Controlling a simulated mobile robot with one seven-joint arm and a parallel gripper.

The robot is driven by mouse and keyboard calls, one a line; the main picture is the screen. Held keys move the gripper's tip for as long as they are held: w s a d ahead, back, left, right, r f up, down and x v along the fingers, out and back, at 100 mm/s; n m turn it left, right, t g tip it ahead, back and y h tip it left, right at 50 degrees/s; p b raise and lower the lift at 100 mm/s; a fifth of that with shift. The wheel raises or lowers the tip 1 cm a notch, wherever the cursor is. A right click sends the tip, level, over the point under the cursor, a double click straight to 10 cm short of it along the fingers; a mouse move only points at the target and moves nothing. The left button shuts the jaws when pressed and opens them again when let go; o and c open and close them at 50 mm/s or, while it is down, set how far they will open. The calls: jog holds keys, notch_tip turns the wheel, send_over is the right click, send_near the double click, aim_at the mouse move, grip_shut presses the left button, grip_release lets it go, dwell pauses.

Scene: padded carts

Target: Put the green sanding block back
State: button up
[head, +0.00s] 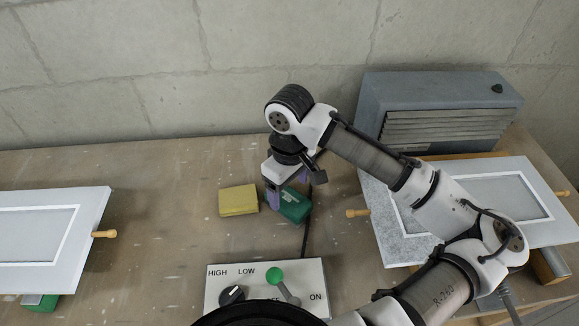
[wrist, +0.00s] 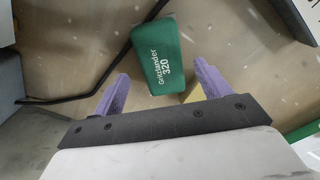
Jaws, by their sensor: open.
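The green sanding block (head: 296,206) lies on the bench just behind the control box; its "320" label shows in the wrist view (wrist: 158,55). My gripper (head: 286,198) is above it, pointing down and partly covering it in the head view. In the wrist view my gripper (wrist: 161,72) is open, with its purple fingers apart and the block showing between and beyond their tips. Nothing is held. I cannot tell exactly how high the fingertips are above the block.
A yellow block (head: 238,200) lies close left of the green one. A black cable runs beside it to the control box (head: 254,278). White framed panels stand left (head: 95,215) and right (head: 384,225), with wooden pegs. A grey vented unit (head: 375,108) stands back right. Back-left bench is clear.

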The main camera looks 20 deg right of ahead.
aim_at(290, 197)
notch_tip(290, 197, up, 9)
jog(key=shift+b, duration=0.35)
jog(key=shift+f, duration=0.1)
dwell(1.1)
